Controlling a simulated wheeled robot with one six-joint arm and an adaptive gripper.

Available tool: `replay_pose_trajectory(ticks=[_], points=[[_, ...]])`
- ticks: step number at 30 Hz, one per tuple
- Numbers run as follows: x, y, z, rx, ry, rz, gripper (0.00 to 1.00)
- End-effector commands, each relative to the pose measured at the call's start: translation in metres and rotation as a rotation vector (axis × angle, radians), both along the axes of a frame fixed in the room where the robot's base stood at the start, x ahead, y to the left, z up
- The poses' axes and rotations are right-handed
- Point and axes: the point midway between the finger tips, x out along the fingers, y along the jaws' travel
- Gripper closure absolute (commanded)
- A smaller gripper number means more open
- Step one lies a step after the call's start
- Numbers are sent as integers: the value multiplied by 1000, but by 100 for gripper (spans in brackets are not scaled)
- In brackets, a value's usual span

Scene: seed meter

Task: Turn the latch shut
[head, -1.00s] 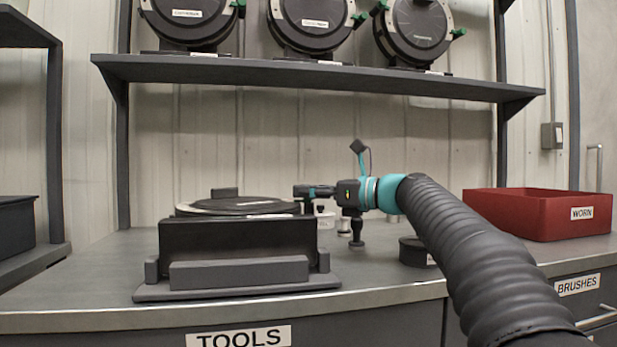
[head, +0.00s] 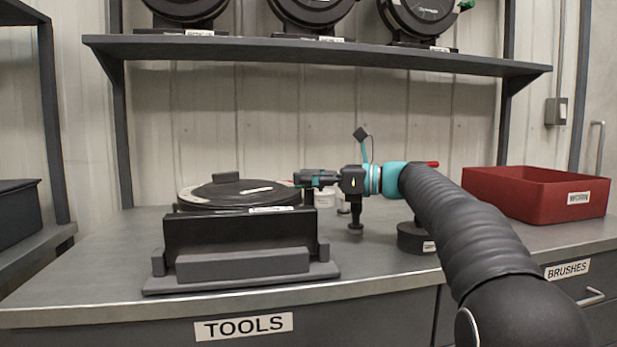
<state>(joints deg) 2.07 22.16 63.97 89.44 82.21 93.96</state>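A black seed meter (head: 240,232) sits in a grey cradle (head: 243,265) on the bench, with its round dark lid (head: 235,190) facing up. A pale strip lies across the lid, and a small block stands at its back. My gripper (head: 303,179) points left, level with the lid, at the meter's right rim. A small reddish bit shows by its fingertips; I cannot tell whether it is the latch. The latch is not clearly visible. The fingers are seen side-on and small, so their opening is unclear, as is any contact.
Small pale containers (head: 325,198) stand behind my gripper. A black round tub (head: 411,238) stands under my arm. A red bin (head: 535,194) labelled WORN is at the right. Above, a shelf (head: 310,54) holds several similar meters. The bench front left is clear.

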Motion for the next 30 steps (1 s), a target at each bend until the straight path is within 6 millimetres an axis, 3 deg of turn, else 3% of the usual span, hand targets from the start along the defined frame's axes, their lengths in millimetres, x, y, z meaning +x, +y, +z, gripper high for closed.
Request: replay_pose_trajectory(ticks=[11, 24, 30], points=[[-1, -7, 1, 0, 0, -3, 51], [-14, -84, 0, 0, -1, -4, 51], [-18, -110, 0, 0, 0, -3, 51]])
